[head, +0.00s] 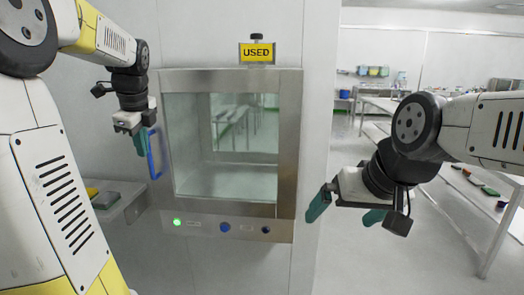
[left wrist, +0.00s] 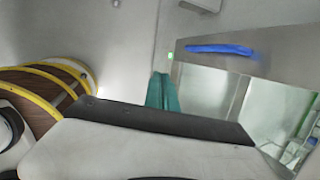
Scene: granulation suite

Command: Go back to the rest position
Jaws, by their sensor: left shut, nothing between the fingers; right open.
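My left gripper (head: 140,143) is in front of the left side of the steel pass-through hatch, close to its blue handle (head: 155,153). Its teal fingers are together with nothing between them; they also show in the left wrist view (left wrist: 162,92). In that view the blue handle (left wrist: 220,49) appears apart from the fingers, to their right. My right gripper (head: 345,208) is open and empty, to the right of the hatch, with its teal fingers spread and pointing down.
The hatch (head: 290,150) is set in a white wall, its glass window showing an empty-looking chamber. A yellow "USED" sign (head: 257,53) is above it, and a green light (head: 177,222) glows below. A grey shelf (head: 130,200) is at left. Long tables (head: 505,225) stand at right.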

